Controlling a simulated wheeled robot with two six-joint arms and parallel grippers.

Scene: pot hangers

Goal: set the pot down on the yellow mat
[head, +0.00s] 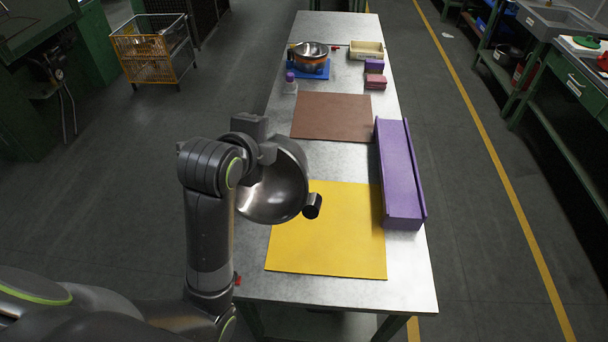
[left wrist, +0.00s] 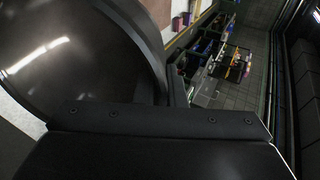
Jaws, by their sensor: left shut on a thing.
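The pot (head: 275,192) is a round, shiny metal vessel with a short dark stub handle on its right side. It is tilted, with its open inside showing to the head camera, and looks held above the table at the left edge of the yellow mat (head: 345,245). My left gripper (head: 264,152) is shut on the pot at its upper left; the fingertips are partly hidden. The left wrist view shows the pot's dark curved body (left wrist: 70,60) close up on the left. My right gripper is not in view.
The metal table (head: 305,290) also holds a brown mat (head: 335,116) behind the yellow one and a long purple block (head: 399,175) at the right. The yellow mat's top is clear.

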